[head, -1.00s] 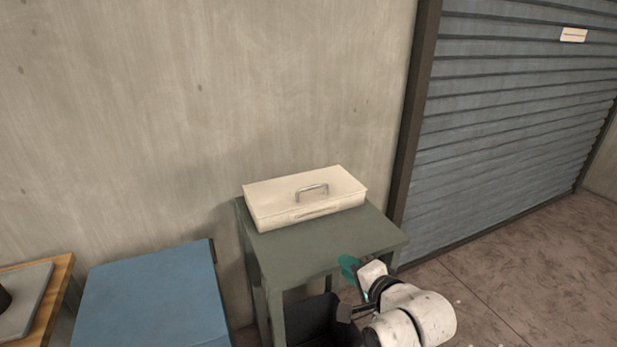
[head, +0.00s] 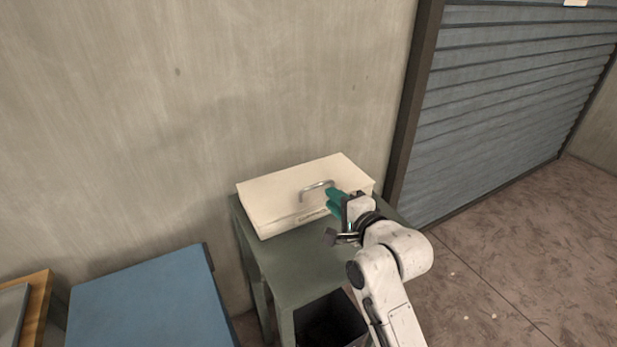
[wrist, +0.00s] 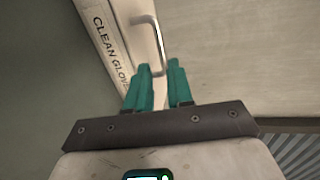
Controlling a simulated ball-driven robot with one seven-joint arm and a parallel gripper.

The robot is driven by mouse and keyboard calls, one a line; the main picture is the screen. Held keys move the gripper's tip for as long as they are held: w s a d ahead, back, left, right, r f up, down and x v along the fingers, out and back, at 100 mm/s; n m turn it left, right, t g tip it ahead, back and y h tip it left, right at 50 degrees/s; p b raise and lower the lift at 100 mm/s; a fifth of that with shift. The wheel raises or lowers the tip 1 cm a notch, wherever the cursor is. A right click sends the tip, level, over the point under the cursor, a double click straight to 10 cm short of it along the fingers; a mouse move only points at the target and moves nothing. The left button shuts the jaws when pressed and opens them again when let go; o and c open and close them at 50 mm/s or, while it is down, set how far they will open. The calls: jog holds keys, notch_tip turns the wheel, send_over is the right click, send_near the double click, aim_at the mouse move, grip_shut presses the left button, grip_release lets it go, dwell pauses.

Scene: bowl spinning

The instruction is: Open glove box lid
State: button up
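The glove box (head: 290,196) is a flat cream box on the grey-green table, with its lid down. A metal handle (head: 317,187) arches from the lid near its front edge. In the wrist view the handle (wrist: 150,38) shows beside a "CLEAN GLOVES" label (wrist: 110,50) on the box front. My gripper (head: 331,199) is at the right front part of the box, close to the handle's right end. In the wrist view my gripper's teal fingers (wrist: 160,76) are apart, with the handle's near end between or just beyond their tips. I cannot tell if they touch it.
A blue-topped surface (head: 140,300) is at the left. A shutter (head: 505,100) is at the right, above open floor (head: 510,250).

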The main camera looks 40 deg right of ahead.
aim_at(313, 192)
jog(key=p+x, duration=0.1)
jog(key=x, duration=0.9)
jog(key=shift+w, duration=0.2)
grip_shut()
jog(key=shift+f, duration=0.1)
